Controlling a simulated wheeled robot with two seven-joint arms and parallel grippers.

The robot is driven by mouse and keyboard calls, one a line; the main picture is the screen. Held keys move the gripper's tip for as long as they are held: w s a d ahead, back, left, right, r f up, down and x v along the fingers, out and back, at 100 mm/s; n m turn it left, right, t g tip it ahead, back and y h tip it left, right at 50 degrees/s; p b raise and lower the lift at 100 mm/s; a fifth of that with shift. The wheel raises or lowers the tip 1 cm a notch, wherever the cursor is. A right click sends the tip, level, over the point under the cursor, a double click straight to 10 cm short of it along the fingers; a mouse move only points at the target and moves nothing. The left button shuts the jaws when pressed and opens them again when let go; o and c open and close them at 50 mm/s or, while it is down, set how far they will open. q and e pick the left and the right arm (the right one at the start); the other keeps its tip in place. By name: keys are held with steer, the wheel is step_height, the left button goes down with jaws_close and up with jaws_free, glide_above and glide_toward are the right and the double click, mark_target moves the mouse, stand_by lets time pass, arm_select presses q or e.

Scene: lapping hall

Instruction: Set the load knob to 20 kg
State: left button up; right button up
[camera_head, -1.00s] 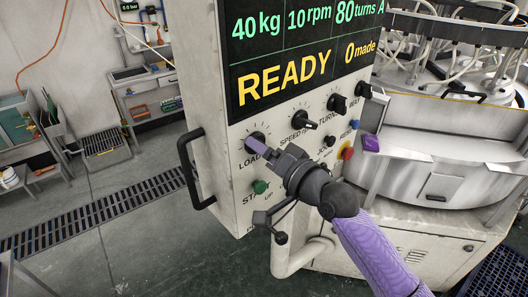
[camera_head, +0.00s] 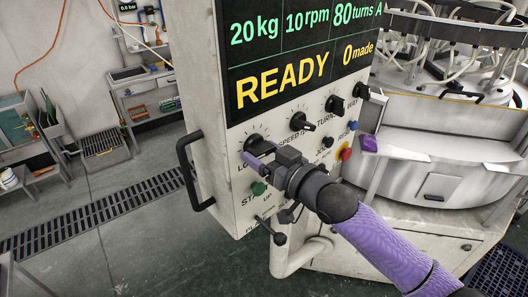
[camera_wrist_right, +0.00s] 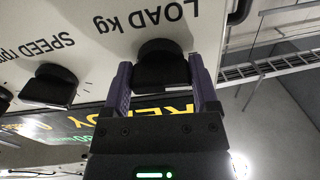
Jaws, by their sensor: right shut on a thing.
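The black load knob (camera_head: 256,145) sits at the lower left of the control panel (camera_head: 242,206). It also shows in the right wrist view (camera_wrist_right: 161,68), under the label "LOAD kg", which appears upside down there. My right gripper (camera_head: 262,160) is shut on the load knob, with a purple finger on each side of it in the wrist view (camera_wrist_right: 160,80). The display (camera_head: 300,50) reads 20 kg, 10 rpm, 80 turns, READY and 0 made. My left gripper is not in view.
The speed knob (camera_head: 302,122) and more black knobs run up to the right. A green start button (camera_head: 258,188) lies just below the gripper, and a red button (camera_head: 345,154) lies right of it. A black handle (camera_head: 188,172) sticks out on the panel's left side.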

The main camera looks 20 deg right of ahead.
steer(key=shift+r+n, duration=0.15)
steer(key=shift+n, duration=0.45)
steer(key=o, duration=1.1)
steer(key=shift+w, duration=0.1)
steer(key=b+v, duration=0.1)
steer(key=v, duration=0.9)
steer(key=shift+b, duration=0.4)
